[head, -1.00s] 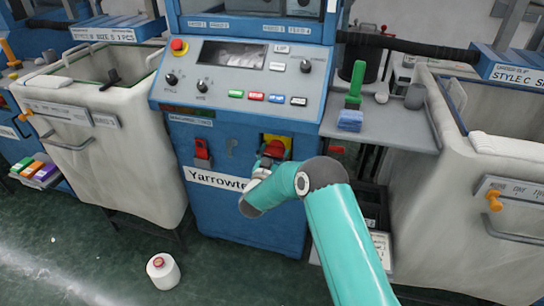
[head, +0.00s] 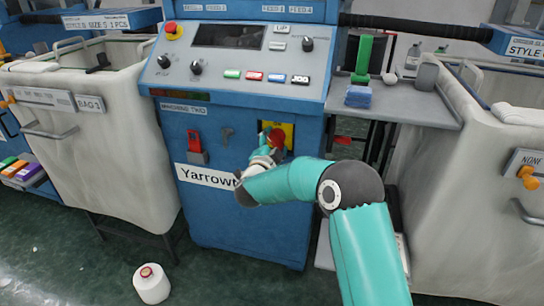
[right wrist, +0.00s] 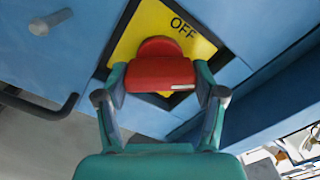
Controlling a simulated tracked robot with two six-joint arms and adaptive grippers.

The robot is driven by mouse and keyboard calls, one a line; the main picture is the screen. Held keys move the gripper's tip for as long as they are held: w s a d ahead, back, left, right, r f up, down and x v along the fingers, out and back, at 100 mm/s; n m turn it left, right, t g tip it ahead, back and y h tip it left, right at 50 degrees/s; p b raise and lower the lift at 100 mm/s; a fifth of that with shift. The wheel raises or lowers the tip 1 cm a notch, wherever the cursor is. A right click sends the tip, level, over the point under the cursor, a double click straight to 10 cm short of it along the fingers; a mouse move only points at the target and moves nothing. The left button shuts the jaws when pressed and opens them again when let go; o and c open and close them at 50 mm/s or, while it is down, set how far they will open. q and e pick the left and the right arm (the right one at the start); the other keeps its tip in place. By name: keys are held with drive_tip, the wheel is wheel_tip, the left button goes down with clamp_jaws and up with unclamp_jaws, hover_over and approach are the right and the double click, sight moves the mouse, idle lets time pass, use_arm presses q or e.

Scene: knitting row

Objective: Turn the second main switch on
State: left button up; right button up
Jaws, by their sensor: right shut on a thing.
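The main switch is a red knob (right wrist: 160,72) on a yellow plate (right wrist: 148,25) marked OFF, on the blue front of the machine labelled MACHINE TWO (head: 184,109). The red knob also shows in the head view (head: 277,138), partly hidden by my gripper. My right gripper (right wrist: 160,80) is shut on the knob, one finger on each side. A small white mark shows on the knob's near edge in the right wrist view. My left gripper is not in view.
A red fitting (head: 195,148) and a grey hooked part (head: 227,138) sit left of the switch. Above is a sloped panel (head: 240,65) with buttons. Cloth bins flank the machine (head: 110,150). A side shelf (head: 405,108) juts out right. A yarn cone (head: 152,285) stands on the floor.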

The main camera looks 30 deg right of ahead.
drive_tip(key=m+b, duration=0.1)
drive_tip(key=b, duration=0.1)
drive_tip(key=m+b, duration=0.4)
drive_tip(key=shift+s+d+f+b, duration=0.15)
drive_tip(key=shift+d+f+b, duration=0.05)
drive_tip(key=shift+f+b, duration=0.2)
drive_tip(key=shift+r+m+b, duration=0.2)
drive_tip(key=shift+m+b, duration=1)
drive_tip(key=shift+m, duration=0.2)
drive_tip(key=o, duration=1.1)
drive_tip(key=shift+o, duration=0.2)
drive_tip(key=shift+a, duration=0.1)
drive_tip(key=shift+s+a, duration=0.25)
drive_tip(key=shift+a, duration=0.15)
drive_tip(key=v, duration=1.1)
